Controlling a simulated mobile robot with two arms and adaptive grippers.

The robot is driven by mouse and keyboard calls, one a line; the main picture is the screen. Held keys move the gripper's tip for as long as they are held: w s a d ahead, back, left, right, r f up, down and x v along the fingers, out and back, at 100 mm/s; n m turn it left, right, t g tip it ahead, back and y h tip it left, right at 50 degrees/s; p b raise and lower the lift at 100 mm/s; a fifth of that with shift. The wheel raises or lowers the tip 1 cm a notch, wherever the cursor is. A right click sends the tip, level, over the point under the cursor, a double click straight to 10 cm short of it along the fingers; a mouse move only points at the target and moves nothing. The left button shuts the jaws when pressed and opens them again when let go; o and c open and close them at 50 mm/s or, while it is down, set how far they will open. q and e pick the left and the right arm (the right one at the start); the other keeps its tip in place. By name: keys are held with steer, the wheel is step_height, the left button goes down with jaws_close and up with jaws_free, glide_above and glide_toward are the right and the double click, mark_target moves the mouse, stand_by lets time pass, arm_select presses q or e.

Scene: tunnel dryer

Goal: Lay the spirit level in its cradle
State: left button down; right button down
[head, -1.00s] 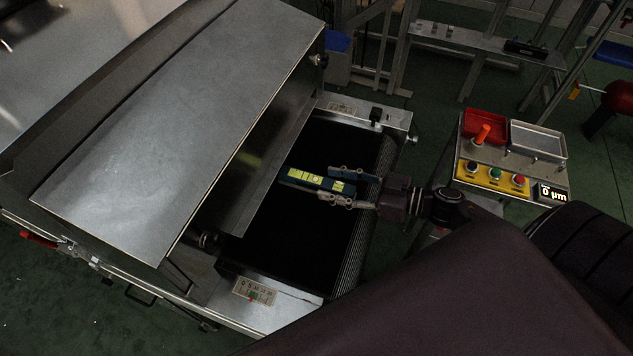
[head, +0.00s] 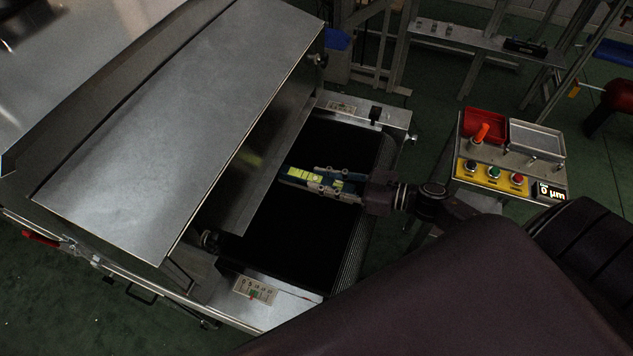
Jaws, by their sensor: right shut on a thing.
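The spirit level (head: 298,174) is a short bar with yellow-green faces. It is over the black belt (head: 290,225) at the mouth of the tunnel dryer (head: 190,110). My right gripper (head: 318,181) is shut on the spirit level, its two fingers along the bar's sides. The level's far end sticks out past the fingertips to the left. I cannot tell whether the level touches the belt. I cannot make out a cradle for certain. My left gripper is not in view.
A control stand (head: 508,160) at the right carries a red tray (head: 484,125), a grey tray (head: 537,138), push buttons and a small display. A metal rail bench (head: 480,38) stands at the back. The dryer's steel hood overhangs the belt's left side.

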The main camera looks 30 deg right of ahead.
mark_target(322, 180)
steer(key=shift+r, duration=0.15)
steer(key=shift+r, duration=0.75)
step_height(322, 180, up, 2)
steer(key=shift+r, duration=0.15)
steer(key=f+b+v, duration=0.1)
steer(key=f+v, duration=0.2)
steer(key=v, duration=1.4)
steer(key=shift+s+d+b, duration=0.3)
steer(key=shift+s+d, duration=0.1)
steer(key=shift+s, duration=0.05)
